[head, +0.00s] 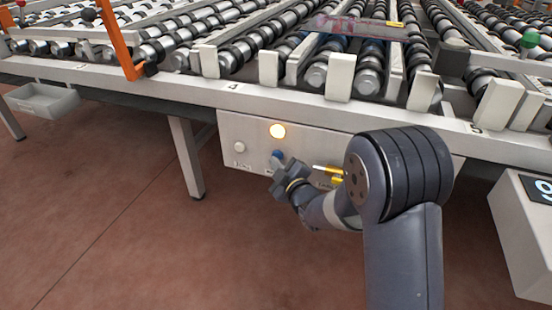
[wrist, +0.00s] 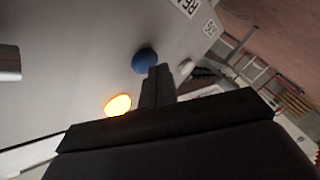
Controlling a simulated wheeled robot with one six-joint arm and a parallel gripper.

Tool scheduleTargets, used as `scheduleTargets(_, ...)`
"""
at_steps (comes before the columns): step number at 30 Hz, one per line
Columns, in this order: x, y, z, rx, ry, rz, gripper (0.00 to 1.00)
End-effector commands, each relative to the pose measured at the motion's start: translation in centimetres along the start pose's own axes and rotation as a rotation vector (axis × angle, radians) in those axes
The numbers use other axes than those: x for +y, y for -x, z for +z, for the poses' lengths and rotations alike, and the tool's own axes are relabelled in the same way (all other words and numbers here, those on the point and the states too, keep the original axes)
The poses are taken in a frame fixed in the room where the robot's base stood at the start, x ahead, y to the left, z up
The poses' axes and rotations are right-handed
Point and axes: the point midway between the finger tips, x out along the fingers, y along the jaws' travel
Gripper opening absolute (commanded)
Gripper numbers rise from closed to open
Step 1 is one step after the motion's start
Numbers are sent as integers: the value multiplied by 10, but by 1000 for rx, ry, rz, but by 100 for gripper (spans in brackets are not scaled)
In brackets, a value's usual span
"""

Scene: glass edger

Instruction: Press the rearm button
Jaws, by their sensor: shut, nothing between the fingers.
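The blue button (head: 277,154) is on the front of a pale control panel (head: 222,128) under the conveyor. In the wrist view the blue button (wrist: 144,61) stands out from the panel, and a partly cut-off label starting "RE" (wrist: 188,6) lies beyond it. My gripper (head: 280,165) is shut and empty, its tips close below the blue button. In the wrist view the shut fingertips (wrist: 159,70) are just beside the button. I cannot tell whether they touch it. The button's printed label is hidden by my gripper in the head view.
A lit amber lamp (head: 277,131) is above the blue button, and a white button (head: 239,147) is to its left. A yellow-handled part (head: 332,171) sticks out on the right. The conveyor's front edge (head: 150,85) overhangs. A table leg (head: 186,158) stands left; open floor lies in front.

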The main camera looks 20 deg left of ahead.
Motion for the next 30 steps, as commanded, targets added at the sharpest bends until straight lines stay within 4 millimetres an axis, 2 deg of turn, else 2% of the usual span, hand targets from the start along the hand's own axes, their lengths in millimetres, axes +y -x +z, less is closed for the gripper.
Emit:
scheduleTargets(14, 4, -5, 4, 0, 0, 1, 0)
scheduleTargets(30, -1, 1, -1, 0, 0, 1, 0)
